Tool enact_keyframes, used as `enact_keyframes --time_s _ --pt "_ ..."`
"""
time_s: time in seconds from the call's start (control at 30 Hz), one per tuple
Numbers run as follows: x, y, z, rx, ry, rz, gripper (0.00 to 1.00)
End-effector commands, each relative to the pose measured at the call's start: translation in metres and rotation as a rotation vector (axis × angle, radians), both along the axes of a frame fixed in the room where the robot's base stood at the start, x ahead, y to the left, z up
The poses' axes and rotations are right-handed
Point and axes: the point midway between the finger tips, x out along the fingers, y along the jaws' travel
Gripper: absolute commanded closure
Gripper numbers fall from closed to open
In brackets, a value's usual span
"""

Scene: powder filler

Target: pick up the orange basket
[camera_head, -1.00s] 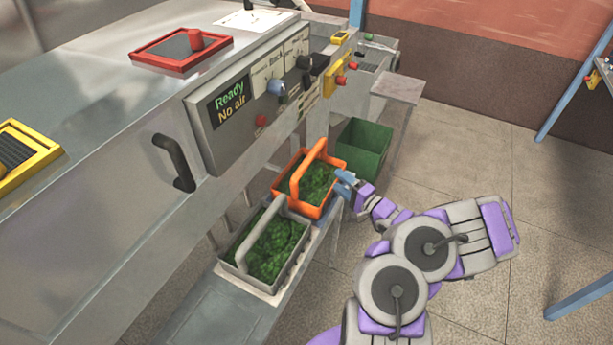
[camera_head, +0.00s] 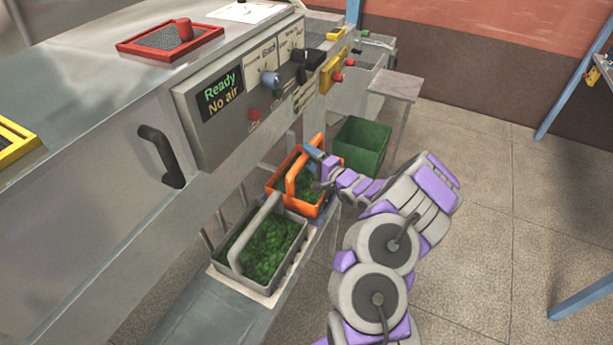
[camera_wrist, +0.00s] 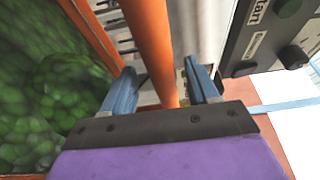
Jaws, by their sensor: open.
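The orange basket (camera_head: 311,209) holds green contents and stands on the low metal shelf beside the machine, its orange handle arching over it. My gripper (camera_head: 314,162) is at the handle, above the basket's right part. In the wrist view the orange handle (camera_wrist: 150,45) runs between the two blue fingers of my gripper (camera_wrist: 168,92), which stand apart on either side of it. A gap shows beside the handle, so it is not clamped. The green contents (camera_wrist: 50,95) fill the left of the wrist view.
A grey basket (camera_head: 291,262) with green contents stands just in front of the orange one on the shelf (camera_head: 215,312). A green bin (camera_head: 362,146) is behind it to the right. The machine's control panel (camera_head: 232,125) overhangs close by. Open floor (camera_head: 490,220) lies to the right.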

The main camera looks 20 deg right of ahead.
Motion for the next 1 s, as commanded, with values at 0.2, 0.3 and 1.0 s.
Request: enact_keyframes --time_s 0.2,0.3,1.0 --pt "0.0142 0.0062 0.0005 -0.002 -0.001 0.001 0.41" --pt "0.0143 0.0058 0.0010 -0.001 0.000 0.000 0.41" --pt "0.0141 0.0044 -0.0010 -0.001 0.003 -0.001 0.99"
